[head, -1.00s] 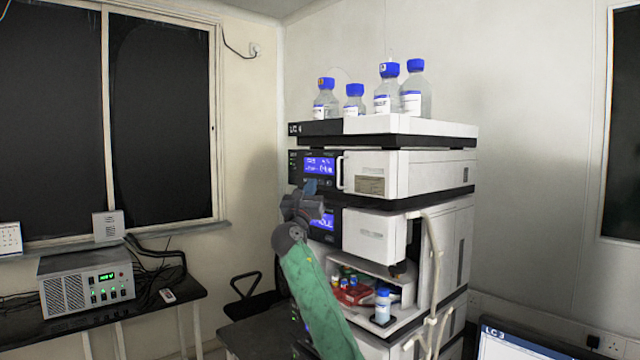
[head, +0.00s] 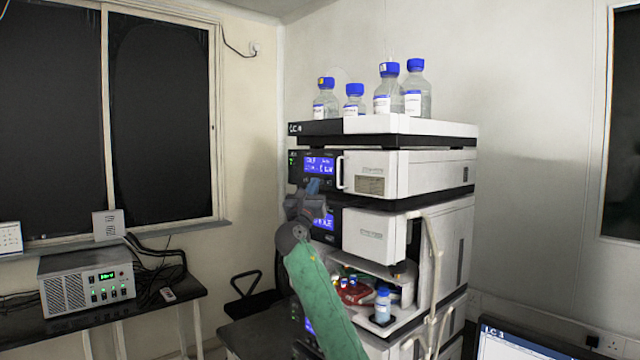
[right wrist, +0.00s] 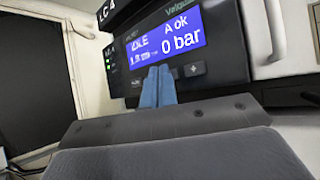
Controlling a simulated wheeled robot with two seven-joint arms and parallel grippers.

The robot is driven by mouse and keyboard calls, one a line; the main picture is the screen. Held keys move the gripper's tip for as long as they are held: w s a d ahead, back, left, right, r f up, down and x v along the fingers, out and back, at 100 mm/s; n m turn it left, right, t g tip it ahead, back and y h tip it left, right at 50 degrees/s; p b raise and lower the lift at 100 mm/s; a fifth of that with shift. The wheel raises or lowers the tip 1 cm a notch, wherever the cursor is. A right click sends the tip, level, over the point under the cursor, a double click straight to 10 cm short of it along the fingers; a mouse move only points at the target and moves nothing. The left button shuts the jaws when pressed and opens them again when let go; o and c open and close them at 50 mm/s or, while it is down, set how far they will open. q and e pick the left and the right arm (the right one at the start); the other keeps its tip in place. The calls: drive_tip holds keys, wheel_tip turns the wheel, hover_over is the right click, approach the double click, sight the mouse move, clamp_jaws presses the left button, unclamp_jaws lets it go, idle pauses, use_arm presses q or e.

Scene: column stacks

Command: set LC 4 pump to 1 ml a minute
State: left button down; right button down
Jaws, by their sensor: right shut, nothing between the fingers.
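The LC 4 stack (head: 372,128) stands at the centre right in the head view, with its label on the top tray. The pump module (head: 420,172) under the tray has a blue lit display (head: 319,166). In the right wrist view this display (right wrist: 180,38) reads "IDLE", "A ok" and "0 bar"; its lower left text is partly unclear. My right gripper (head: 313,186) is shut and empty in front of the pump panel. In the right wrist view its blue fingertips (right wrist: 158,84) are just below the display, near the panel's keys (right wrist: 194,69). I cannot tell whether they touch. My left gripper is not in view.
Several blue-capped bottles (head: 388,90) stand on the top tray. A second module with a blue display (head: 323,222) is below the pump, above an open bay with vials. A monitor labelled LC 3 (head: 510,345) is at lower right. A grey box (head: 88,282) sits on the left bench.

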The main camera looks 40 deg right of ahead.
drive_tip(key=shift+d, duration=0.2)
idle(0.3)
idle(0.3)
drive_tip(key=shift+a+p, duration=0.3)
drive_tip(key=shift+a, duration=0.5)
drive_tip(key=shift+s+a+p, duration=0.15)
drive_tip(key=shift+a+p, duration=0.15)
drive_tip(key=shift+a, duration=0.95)
drive_tip(key=shift+s+a+p, duration=0.1)
drive_tip(key=shift+a+p, duration=0.15)
drive_tip(key=shift+a, duration=1)
idle(0.7)
